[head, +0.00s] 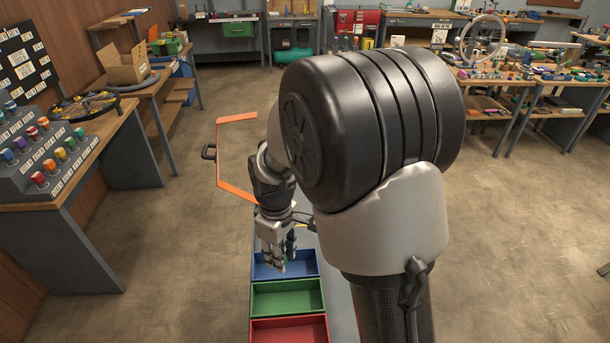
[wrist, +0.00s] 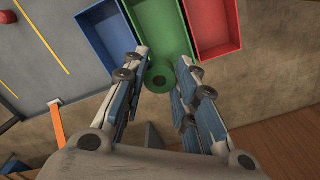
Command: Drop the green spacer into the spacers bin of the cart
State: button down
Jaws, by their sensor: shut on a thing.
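My gripper (head: 283,258) hangs low over the cart, near the blue bin (head: 270,270) in the head view. In the wrist view my gripper (wrist: 165,64) is shut on the green spacer (wrist: 160,76), a round ring with a dark hole, held near the fingertips. Behind the spacer lies the green bin (wrist: 163,22), with the blue bin (wrist: 105,30) to its left and the red bin (wrist: 212,25) to its right. The bins look empty where visible. I see no bin labels. The spacer cannot be made out in the head view.
The grey cart top (head: 343,315) runs beside the bins, and the orange cart handle (head: 232,190) is at its far end. A left bench (head: 95,165) carries a stepped rack (head: 45,165) of coloured parts. Open floor (head: 180,250) surrounds the cart. My arm hides part of the cart.

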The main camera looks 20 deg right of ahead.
notch_tip(320, 180, down, 8)
jog(key=n+b, duration=0.1)
jog(key=n, duration=1.2)
jog(key=shift+w+b, duration=0.35)
jog(key=shift+w, duration=0.1)
jog(key=shift+d+r, duration=0.1)
jog(key=c, duration=1.2)
grip_release()
jog(key=shift+r, duration=0.1)
